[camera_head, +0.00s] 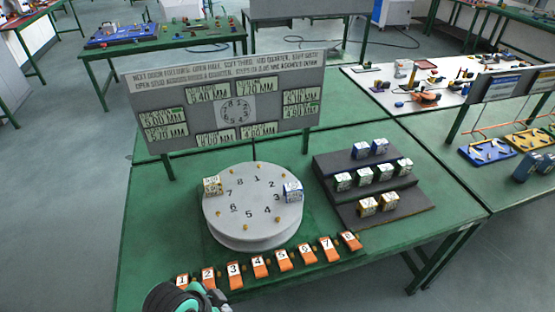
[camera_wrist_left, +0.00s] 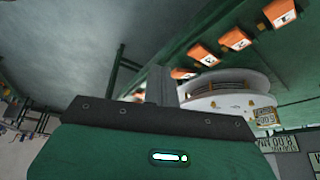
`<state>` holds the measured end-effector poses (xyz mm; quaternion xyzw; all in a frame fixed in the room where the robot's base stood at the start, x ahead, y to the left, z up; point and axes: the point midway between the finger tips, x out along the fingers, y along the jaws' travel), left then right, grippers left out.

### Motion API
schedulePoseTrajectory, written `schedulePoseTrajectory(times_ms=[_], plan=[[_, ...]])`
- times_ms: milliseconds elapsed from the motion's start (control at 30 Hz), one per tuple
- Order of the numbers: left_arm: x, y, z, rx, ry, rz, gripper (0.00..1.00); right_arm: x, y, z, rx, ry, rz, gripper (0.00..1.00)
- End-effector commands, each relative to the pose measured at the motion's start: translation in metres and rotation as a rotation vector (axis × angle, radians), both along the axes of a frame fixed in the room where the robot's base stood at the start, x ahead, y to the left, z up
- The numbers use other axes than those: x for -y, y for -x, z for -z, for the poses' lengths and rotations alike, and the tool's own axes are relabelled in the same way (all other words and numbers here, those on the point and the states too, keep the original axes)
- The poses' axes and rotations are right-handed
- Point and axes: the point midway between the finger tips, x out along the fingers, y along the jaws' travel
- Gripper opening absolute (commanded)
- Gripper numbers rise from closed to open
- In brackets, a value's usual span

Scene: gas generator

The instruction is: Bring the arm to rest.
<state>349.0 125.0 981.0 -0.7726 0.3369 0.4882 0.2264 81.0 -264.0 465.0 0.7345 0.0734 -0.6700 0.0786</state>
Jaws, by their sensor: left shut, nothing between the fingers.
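My left gripper (camera_wrist_left: 160,84) shows in the left wrist view as a dark bar with narrow grey fingers held together, and it is empty. A rounded black and green part of my arm shows at the bottom edge of the head view, near the orange blocks. The white round dial (camera_head: 254,208) stands on the green table (camera_head: 150,232) and also shows in the left wrist view (camera_wrist_left: 228,88), beyond the fingers. I see no contact between the fingers and the dial. My right gripper is in neither view.
A row of numbered orange blocks (camera_head: 260,266) lines the table's front edge. A yellow-marked block (camera_head: 212,186) and a blue one (camera_head: 293,190) sit on the dial. A stepped dark rack (camera_head: 385,208) holds several blocks. A grey signboard (camera_head: 238,105) stands behind the dial.

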Motion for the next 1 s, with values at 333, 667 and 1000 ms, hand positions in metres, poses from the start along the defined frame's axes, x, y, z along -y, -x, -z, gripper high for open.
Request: schedulePoseTrajectory(times_ms=[333,667,1000], plan=[[-0.077,0.050,0.009,-0.088,-0.042,-0.511,0.00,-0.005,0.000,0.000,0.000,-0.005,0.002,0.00],[-0.103,0.058,0.056,-0.123,-0.081,-0.675,0.00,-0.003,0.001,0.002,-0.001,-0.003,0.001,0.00],[-0.099,0.047,0.180,-0.165,-0.098,-0.663,0.00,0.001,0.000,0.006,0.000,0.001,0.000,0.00]])
